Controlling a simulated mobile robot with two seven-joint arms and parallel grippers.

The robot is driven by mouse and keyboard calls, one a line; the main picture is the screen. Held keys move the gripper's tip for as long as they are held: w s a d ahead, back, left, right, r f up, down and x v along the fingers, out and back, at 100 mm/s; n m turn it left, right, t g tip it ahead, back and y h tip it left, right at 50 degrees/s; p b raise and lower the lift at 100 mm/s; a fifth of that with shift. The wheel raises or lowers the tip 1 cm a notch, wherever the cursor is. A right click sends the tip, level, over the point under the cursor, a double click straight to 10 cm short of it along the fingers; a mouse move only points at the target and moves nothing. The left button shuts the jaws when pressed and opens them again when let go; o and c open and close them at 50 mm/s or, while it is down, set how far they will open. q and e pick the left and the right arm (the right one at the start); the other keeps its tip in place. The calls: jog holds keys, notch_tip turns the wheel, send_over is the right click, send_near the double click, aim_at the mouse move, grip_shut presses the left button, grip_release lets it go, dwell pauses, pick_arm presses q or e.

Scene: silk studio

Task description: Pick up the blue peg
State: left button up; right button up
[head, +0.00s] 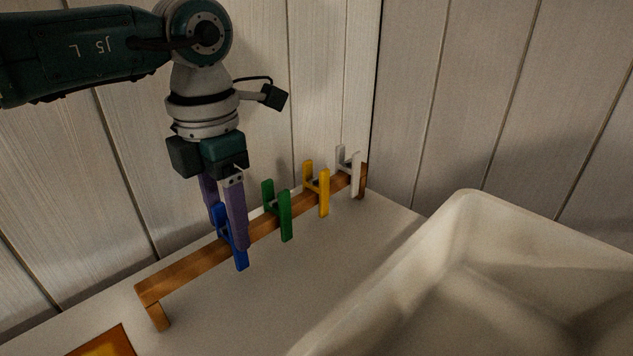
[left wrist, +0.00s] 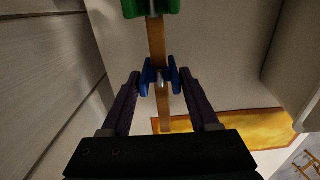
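The blue peg (head: 240,260) sits astride the wooden rail (head: 190,267), nearest the rail's left end. It also shows in the left wrist view (left wrist: 146,77) as two blue prongs with a small metal part between them. My left gripper (head: 227,226) points down over the peg, with its purple fingers on either side of it. In the left wrist view the fingers (left wrist: 160,76) stand apart with narrow gaps to the peg, so the gripper looks open. The near finger hides part of the peg in the head view. My right gripper is not in view.
Green (head: 284,215), yellow (head: 323,193) and white (head: 355,175) pegs sit further along the rail. A pale basin (head: 460,215) stands at the right. A panelled wall (head: 120,150) rises behind the rail. An orange-brown flat item (head: 105,345) lies at the lower left.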

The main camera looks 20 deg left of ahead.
pick_arm(q)
jog(key=c, duration=0.9)
jog(key=shift+r, duration=0.1)
